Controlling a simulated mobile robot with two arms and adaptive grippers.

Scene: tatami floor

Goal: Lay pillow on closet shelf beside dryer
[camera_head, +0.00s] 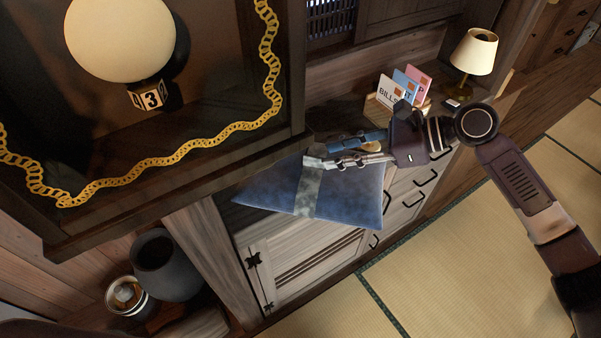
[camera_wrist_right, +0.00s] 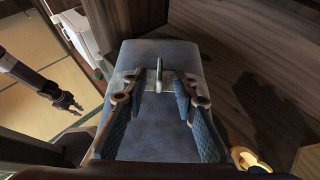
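The pillow (camera_head: 345,202) is blue with a grey band across it. In the head view it is tilted, in front of the pale cabinet, with no support visible beneath it. My right gripper (camera_head: 316,156) is at its upper edge by the band, its fingers closed in on it. In the right wrist view the pillow (camera_wrist_right: 155,135) lies between and under the two fingers (camera_wrist_right: 160,88), with a small metal piece standing on the band. My left gripper (camera_wrist_right: 68,101) is small at the left of that view, empty, fingers seemingly apart. I cannot make out a dryer or tell which shelf is the closet's.
A dark raised shelf (camera_head: 120,215) with a gold chain (camera_head: 270,65), globe lamp (camera_head: 120,38) and number block (camera_head: 150,95) juts in at left. Below are a dark vase (camera_head: 168,268) and canister (camera_head: 128,296). Card holder (camera_head: 385,95) and lamp (camera_head: 474,52) stand behind. Tatami (camera_head: 470,270) is clear.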

